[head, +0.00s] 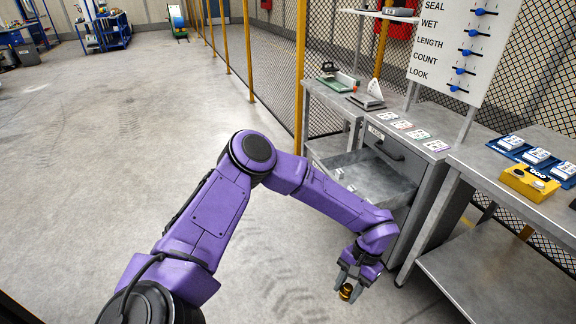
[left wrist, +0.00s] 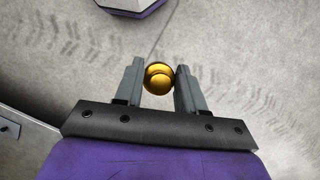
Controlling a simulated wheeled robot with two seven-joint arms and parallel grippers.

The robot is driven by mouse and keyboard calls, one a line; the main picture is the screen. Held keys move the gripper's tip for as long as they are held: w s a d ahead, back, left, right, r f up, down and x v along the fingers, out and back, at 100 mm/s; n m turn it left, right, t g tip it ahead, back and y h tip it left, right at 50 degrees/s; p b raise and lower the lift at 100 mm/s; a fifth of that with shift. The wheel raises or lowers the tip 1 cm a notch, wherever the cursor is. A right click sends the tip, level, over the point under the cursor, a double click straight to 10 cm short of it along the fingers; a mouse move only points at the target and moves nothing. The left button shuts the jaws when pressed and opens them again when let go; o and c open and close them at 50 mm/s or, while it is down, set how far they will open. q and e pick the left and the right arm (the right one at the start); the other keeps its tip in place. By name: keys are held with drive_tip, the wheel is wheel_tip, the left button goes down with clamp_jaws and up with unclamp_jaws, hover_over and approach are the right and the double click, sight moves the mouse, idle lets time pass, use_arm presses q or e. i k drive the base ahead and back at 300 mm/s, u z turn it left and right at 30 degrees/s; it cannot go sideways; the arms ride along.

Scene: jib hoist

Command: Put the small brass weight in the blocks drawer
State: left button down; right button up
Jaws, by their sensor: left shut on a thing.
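My left gripper (head: 350,287) is shut on the small brass weight (head: 346,291), low in front of the bench. In the left wrist view the brass weight (left wrist: 158,78) sits between the two grey fingers, with bare floor behind it. An open grey drawer (head: 345,177) sticks out from the bench beyond and above the gripper in the head view; its visible floor looks mostly bare. A label is on the bench front beside it, too small to read for sure. My right gripper is not in view.
The metal bench (head: 447,153) carries small cards and stands. A board with blue sliders (head: 463,45) stands behind. A mesh fence with yellow posts runs behind the bench. The floor at left is clear.

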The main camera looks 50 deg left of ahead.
sight(374, 194)
drive_tip(key=u, duration=1.15)
drive_tip(key=i, duration=1.8)
drive_tip(key=z, duration=0.95)
